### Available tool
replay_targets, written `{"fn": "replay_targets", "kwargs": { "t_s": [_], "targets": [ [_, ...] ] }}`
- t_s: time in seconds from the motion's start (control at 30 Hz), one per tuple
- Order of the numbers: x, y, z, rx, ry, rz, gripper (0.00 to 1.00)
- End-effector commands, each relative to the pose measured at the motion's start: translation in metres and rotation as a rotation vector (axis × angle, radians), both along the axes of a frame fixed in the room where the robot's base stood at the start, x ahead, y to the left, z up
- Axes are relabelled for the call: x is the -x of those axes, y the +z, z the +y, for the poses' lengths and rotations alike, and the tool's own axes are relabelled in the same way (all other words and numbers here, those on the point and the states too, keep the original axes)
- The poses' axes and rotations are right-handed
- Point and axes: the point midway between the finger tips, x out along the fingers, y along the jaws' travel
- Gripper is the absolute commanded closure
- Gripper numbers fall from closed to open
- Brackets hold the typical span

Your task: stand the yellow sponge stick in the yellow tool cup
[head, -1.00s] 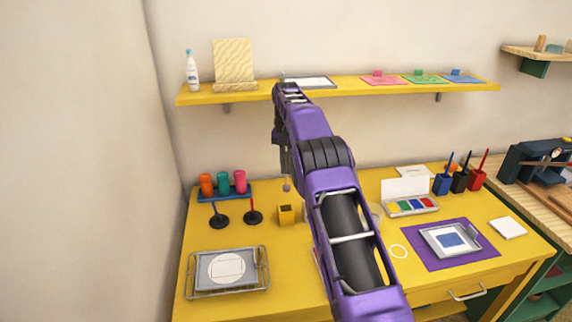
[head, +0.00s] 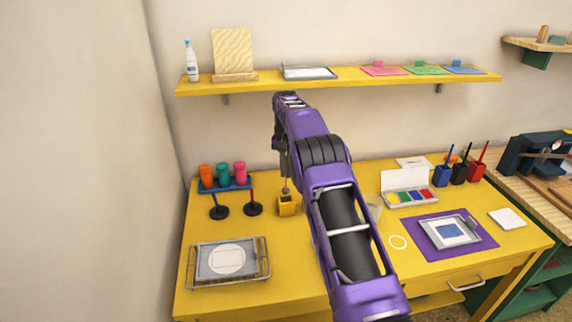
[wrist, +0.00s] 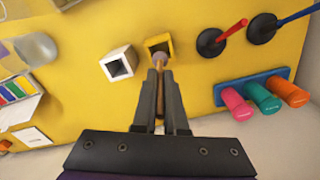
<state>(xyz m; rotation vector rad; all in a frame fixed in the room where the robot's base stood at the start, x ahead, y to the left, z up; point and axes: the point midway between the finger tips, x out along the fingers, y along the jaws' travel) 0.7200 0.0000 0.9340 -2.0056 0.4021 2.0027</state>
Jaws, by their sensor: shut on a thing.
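The yellow tool cup (head: 287,209) is a small square cup standing upright on the yellow table; it also shows in the wrist view (wrist: 170,42), open and with a dark inside. My gripper (wrist: 160,77) is shut on the sponge stick, a thin brown handle (wrist: 160,92) with a rounded greyish tip (wrist: 160,58). The stick hangs roughly upright, tip down, and in the head view its tip (head: 286,190) is at the cup's rim. I cannot tell whether the tip is inside the cup. My arm partly hides the gripper in the head view.
A white square cup (wrist: 118,63) stands close beside the yellow cup. Black-based stamps (head: 253,208) and a blue rack (head: 226,187) with colored tubes are to the left. A wire tray (head: 229,281) lies in front. The shelf (head: 345,77) is above.

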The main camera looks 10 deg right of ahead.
Motion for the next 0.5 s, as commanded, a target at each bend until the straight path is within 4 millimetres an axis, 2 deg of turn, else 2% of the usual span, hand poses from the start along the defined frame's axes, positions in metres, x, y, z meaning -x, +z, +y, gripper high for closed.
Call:
{"fn": "replay_targets", "kwargs": {
  "t_s": [0.5],
  "targets": [
    [0.000, -0.043, 0.000, 0.000, 0.000, 0.001, 1.00]
  ]
}}
